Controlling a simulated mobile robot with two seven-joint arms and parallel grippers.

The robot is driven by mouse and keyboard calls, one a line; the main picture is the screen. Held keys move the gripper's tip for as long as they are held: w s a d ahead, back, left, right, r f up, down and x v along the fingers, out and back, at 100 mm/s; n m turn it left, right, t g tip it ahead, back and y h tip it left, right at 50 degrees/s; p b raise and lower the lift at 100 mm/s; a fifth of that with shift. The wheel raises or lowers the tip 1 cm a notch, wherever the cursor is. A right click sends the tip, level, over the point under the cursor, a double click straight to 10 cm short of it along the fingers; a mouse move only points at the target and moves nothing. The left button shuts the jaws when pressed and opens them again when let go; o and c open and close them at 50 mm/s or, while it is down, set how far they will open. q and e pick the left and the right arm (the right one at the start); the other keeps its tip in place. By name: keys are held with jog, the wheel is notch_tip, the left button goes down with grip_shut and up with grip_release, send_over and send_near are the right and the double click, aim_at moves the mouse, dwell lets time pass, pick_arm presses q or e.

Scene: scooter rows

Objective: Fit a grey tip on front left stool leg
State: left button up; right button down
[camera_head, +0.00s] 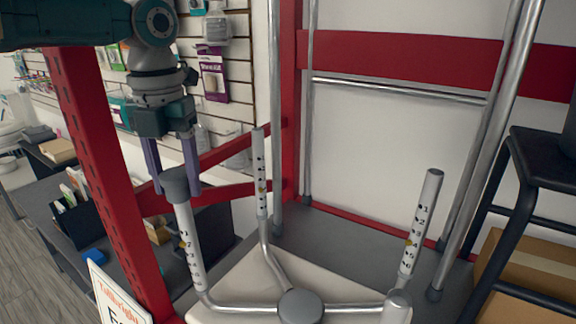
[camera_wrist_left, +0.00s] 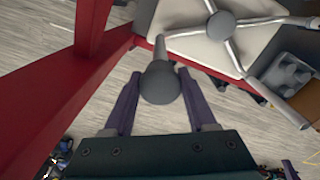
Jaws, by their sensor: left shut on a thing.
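An upturned stool frame with tubular metal legs stands on a pale seat (camera_head: 245,283), its legs pointing up around a grey hub (camera_head: 301,306). My left gripper (camera_head: 176,180) comes down from above over the left leg (camera_head: 190,247). It is shut on a grey tip (camera_head: 175,184), which sits at the top end of that leg. The left wrist view shows the tip (camera_wrist_left: 160,83) between the purple fingers, in line with the leg (camera_wrist_left: 160,48). How far the tip is pushed on cannot be told. The back leg (camera_head: 259,172) and right leg (camera_head: 420,225) stand upright, without visible tips.
A red upright (camera_head: 103,185) stands close left of my left gripper. A grey tray (camera_wrist_left: 291,75) with round knobs shows in the left wrist view. A black stool (camera_head: 540,165) and cardboard box (camera_head: 530,275) are at right. Chrome tubes stand behind.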

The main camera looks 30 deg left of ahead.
pick_arm(q)
jog(key=shift+f+b, duration=0.5)
jog(key=shift+f, duration=0.2)
jog(key=o, duration=1.3)
jog(key=shift+r, duration=0.1)
jog(key=shift+o, duration=0.2)
